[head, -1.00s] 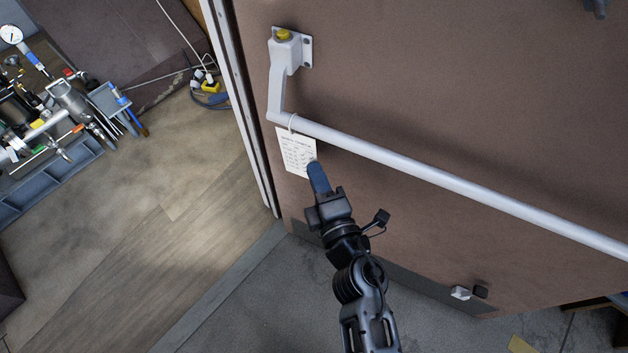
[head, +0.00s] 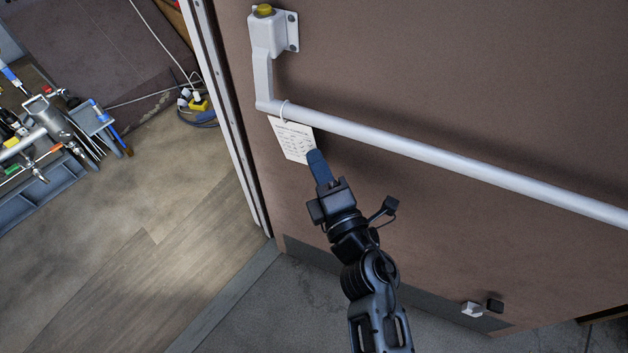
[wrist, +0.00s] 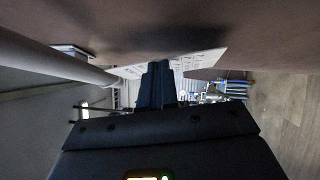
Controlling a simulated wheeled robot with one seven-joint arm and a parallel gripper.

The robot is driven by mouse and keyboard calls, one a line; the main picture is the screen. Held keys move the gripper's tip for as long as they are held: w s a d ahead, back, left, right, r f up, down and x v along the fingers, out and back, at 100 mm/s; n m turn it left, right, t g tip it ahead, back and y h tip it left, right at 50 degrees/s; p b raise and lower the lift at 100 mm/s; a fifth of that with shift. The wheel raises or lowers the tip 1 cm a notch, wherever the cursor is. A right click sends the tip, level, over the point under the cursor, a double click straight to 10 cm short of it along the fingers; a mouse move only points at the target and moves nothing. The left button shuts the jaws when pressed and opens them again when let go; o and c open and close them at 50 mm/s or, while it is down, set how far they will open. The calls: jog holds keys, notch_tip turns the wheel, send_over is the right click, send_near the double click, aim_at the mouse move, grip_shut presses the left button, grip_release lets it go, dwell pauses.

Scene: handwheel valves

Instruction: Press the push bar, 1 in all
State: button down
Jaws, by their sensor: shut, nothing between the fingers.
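The push bar (head: 430,157) is a long pale grey tube across the brown door (head: 420,60). Its left end bends up to a bracket (head: 267,35) with a yellow cap. A white paper tag (head: 293,139) hangs from the bar by a ring. My gripper (head: 315,156) is shut and empty, its blue fingertips just below the bar, at the tag's lower right edge. I cannot tell whether they touch the tag. In the wrist view the fingers (wrist: 158,85) point at the tag (wrist: 200,62), with the bar (wrist: 50,57) at the left.
The door's left edge borders a pale frame (head: 225,120). Beyond it lie wooden flooring (head: 150,215), a grey bin with tools and pipes (head: 45,190), and cables with a yellow plug (head: 198,104). A small pale fitting (head: 471,309) sits low on the door.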

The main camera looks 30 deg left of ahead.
jog(key=b, duration=0.1)
jog(key=w+b, duration=0.1)
jog(key=w+n+b, duration=0.1)
jog(key=b, duration=0.1)
jog(key=shift+w+a+f+t+y, duration=0.2)
jog(key=shift+f+t+y, duration=0.1)
jog(key=shift+y, duration=0.1)
jog(key=shift+r, duration=0.1)
jog(key=shift+s, duration=0.1)
